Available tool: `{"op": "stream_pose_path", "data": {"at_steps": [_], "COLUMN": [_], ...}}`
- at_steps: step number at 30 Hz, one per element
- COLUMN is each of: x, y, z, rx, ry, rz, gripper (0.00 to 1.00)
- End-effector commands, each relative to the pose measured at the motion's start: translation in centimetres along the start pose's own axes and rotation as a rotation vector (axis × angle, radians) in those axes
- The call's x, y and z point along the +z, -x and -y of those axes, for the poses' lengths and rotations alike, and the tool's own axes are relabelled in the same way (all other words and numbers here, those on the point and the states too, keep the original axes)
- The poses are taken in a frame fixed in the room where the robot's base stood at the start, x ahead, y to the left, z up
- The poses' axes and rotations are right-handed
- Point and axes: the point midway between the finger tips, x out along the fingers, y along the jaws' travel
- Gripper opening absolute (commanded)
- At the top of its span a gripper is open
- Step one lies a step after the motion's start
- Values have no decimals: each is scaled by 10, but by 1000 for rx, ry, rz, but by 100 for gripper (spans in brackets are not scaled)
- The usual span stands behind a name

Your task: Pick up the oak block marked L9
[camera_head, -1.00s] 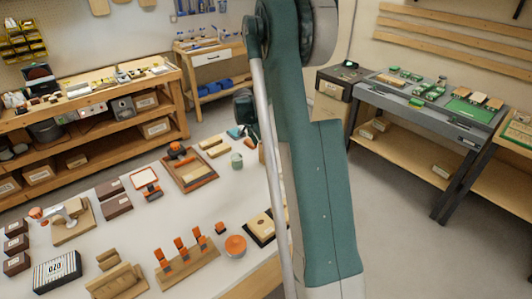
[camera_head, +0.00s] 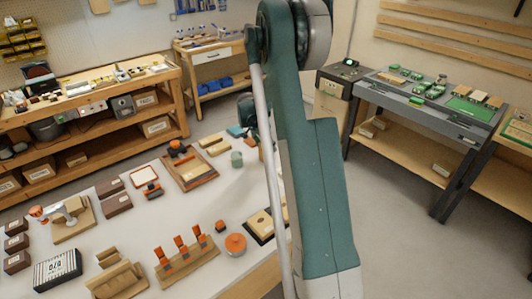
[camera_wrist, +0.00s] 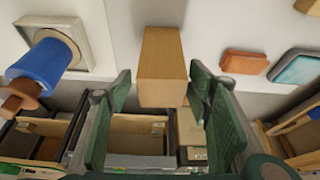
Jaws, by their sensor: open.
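A plain light-brown wooden block (camera_wrist: 162,58) stands out in the middle of the wrist view, near the bench edge. No L9 mark can be read on it. My gripper (camera_wrist: 160,78) is open, with one green finger to the left of the block and one to the right. Gaps show between the block and both fingers in the picture; whether the block is within their reach in depth I cannot tell. In the head view my arm covers the right end of the bench, and the fingers cannot be made out there.
In the wrist view, a blue spool (camera_wrist: 45,65) on a grey square frame is at left. A reddish-brown block (camera_wrist: 243,62) and a teal tray (camera_wrist: 298,67) are at right.

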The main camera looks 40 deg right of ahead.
Motion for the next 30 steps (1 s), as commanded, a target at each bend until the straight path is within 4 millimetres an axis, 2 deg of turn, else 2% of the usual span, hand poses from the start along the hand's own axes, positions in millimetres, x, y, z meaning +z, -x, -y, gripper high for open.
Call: {"op": "stream_pose_path", "data": {"at_steps": [13, 24, 30], "x": [1, 3, 3], "y": [-6, -44, -53], "z": [0, 2, 2], "rx": [0, 0, 0], "ry": [0, -1, 0], "rz": [0, 0, 0], "gripper": [51, 51, 51]}}
